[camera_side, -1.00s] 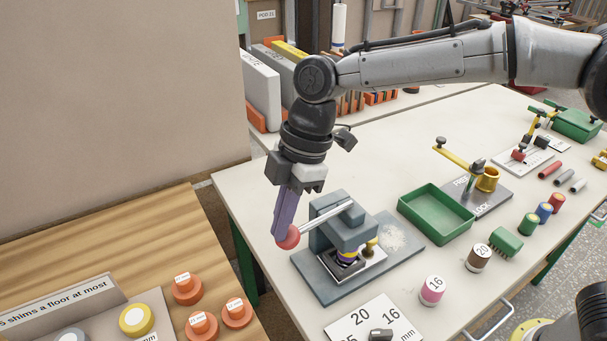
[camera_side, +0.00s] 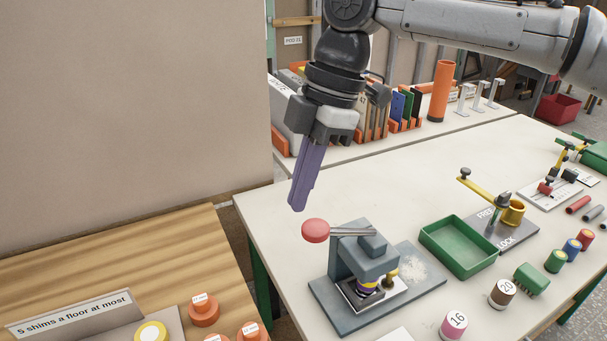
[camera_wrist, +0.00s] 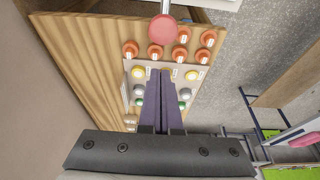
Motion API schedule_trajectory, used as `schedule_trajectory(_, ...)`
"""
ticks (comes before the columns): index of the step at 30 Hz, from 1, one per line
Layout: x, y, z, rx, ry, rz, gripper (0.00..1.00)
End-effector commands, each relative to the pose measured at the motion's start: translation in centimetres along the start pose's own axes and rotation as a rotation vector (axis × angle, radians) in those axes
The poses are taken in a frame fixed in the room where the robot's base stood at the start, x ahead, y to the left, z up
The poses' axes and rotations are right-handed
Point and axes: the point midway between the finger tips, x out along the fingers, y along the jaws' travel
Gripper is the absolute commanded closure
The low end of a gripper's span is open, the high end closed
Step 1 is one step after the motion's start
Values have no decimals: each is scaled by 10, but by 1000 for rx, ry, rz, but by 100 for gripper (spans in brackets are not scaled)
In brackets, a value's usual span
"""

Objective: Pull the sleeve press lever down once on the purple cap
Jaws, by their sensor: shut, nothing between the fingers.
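The sleeve press (camera_side: 365,262) is a grey block on a grey base plate near the front left of the white table. Its lever ends in a red knob (camera_side: 316,231) and lies about level, the knob pointing left; the knob also shows in the wrist view (camera_wrist: 163,30). The purple cap (camera_side: 366,287) sits under the press head, with a yellow band showing, partly hidden. My gripper (camera_side: 299,208), with purple fingers, is shut and empty. It is above and slightly left of the red knob, apart from it. Its fingers also show in the wrist view (camera_wrist: 160,75).
A green tray (camera_side: 430,240) and a yellow-levered fixture (camera_side: 480,185) stand right of the press. Caps marked 16 (camera_side: 454,325) and 20 (camera_side: 502,292) stand in front. A wooden bench (camera_side: 150,250) with orange shims (camera_side: 204,311) lies left, across a gap.

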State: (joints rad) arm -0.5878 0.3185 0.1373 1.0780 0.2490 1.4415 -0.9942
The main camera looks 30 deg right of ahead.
Motion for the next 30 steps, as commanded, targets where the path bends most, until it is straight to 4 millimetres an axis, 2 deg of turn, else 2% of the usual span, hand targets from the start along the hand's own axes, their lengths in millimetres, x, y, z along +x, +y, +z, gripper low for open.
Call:
schedule_trajectory(3, -12, 0, -1, 0, 1, 1, 100)
schedule_trajectory(7, -17, 0, -1, -1, 1, 1, 100)
schedule_trajectory(30, -18, 0, -1, 0, 1, 1, 100)
